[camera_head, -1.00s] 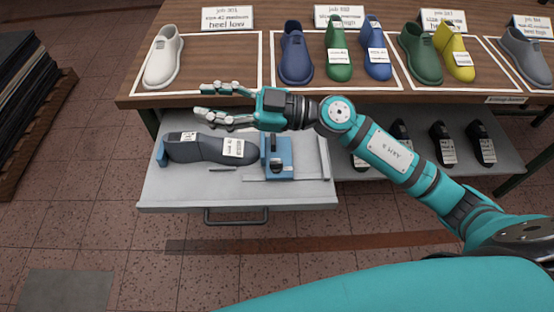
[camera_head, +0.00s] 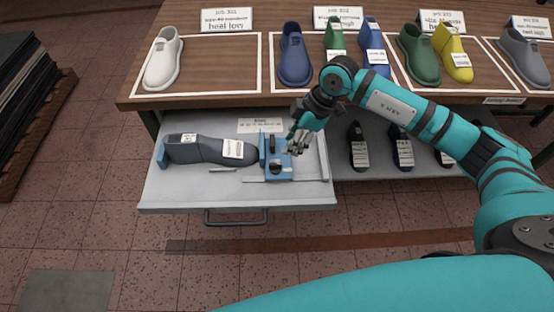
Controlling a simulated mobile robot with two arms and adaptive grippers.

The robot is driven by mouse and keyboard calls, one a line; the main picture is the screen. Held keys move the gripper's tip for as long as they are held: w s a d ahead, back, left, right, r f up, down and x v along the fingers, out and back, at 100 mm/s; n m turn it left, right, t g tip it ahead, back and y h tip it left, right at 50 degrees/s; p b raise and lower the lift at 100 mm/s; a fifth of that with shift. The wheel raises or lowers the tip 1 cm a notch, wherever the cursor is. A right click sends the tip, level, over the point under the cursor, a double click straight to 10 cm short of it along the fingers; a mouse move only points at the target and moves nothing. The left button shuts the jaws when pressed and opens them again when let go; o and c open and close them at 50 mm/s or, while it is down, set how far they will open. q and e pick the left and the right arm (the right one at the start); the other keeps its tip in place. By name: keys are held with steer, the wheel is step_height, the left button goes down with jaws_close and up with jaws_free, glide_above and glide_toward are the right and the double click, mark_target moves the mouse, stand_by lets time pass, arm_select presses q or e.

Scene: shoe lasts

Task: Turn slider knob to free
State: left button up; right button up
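The blue slider block (camera_head: 283,174) stands in the open grey drawer (camera_head: 235,196). A dark knob (camera_head: 275,164) shows on its front. A grey shoe last (camera_head: 205,150) lies to its left, its right end close to the block, with a blue stop (camera_head: 161,154) at its far left end. My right gripper (camera_head: 295,147) is at the upper right of the block, fingers pointing down toward it. I cannot tell whether they touch it, or how far apart they are. My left gripper is not in view.
A wooden table (camera_head: 196,98) behind the drawer carries several lasts in white-outlined areas with cards. A white card (camera_head: 262,125) lies at the drawer's back. Dark lasts (camera_head: 358,148) stand on the shelf at right. A stack of dark sheets (camera_head: 18,95) is at far left.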

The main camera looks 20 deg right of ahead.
mark_target(276, 164)
steer(key=x, duration=1)
steer(key=shift+a+p, duration=0.1)
steer(key=shift+p, duration=0.25)
jaws_close()
